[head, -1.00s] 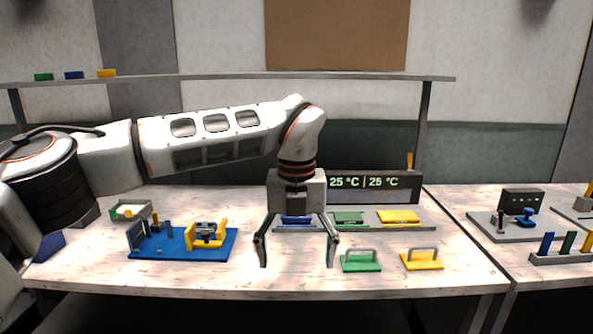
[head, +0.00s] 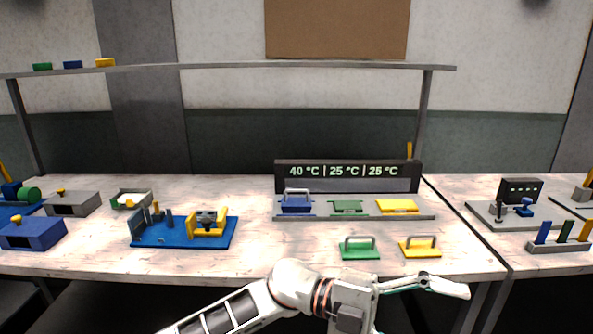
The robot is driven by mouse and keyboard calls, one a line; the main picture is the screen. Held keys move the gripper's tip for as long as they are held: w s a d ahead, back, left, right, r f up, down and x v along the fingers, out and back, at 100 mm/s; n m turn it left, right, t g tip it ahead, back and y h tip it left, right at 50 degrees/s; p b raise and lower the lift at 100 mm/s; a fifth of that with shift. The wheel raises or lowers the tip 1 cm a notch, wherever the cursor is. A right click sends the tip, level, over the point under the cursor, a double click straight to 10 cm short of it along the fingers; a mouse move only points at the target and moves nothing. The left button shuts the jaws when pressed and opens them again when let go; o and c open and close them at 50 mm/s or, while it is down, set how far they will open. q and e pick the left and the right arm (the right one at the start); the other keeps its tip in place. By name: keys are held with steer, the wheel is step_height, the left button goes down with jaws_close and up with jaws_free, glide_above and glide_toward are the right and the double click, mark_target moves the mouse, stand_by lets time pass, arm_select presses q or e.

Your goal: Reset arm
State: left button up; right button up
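My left arm (head: 235,312) comes in low from the bottom edge, in front of the table. My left gripper (head: 425,284) lies at the bottom centre right, with one finger stretched out to the right. The other finger is mostly cut off by the frame's lower edge. The gripper looks spread open, and nothing shows in it. A blue block with a grey handle (head: 296,203) sits in the left place of the grey rack (head: 370,217), clear of the gripper. My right gripper is not in view.
A display (head: 345,171) behind the rack reads 40, 25 and 25 °C. Green (head: 360,252) and yellow (head: 420,251) handled blocks stand at the table's front. A blue fixture (head: 183,232) stands left. The table between fixture and rack is clear.

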arm_select(q)
steer(key=w+a+n+t+h, duration=0.6)
steer(key=w+n+t+h, duration=0.15)
steer(key=n+t, duration=0.35)
steer(key=w+a+f+n+t+y, duration=0.6)
steer(key=a+f+n+t+y, duration=0.4)
steer(key=a+f+n+t, duration=0.3)
steer(key=s+a+f+n+y, duration=0.25)
steer(key=a+f+y, duration=0.2)
steer(key=f, duration=0.25)
steer(key=s+a+f+n+y, duration=0.1)
steer(key=a+f+n+y, duration=0.25)
steer(key=a+f, duration=0.3)
steer(key=s+a+f+n+g+y, duration=0.3)
steer(key=s+a+f+g, duration=0.2)
steer(key=s+a+f, duration=0.6)
steer(key=s+f, duration=0.3)
steer(key=f, duration=0.1)
steer(key=shift+a+f+g+y, duration=0.3)
steer(key=shift+y, duration=0.05)
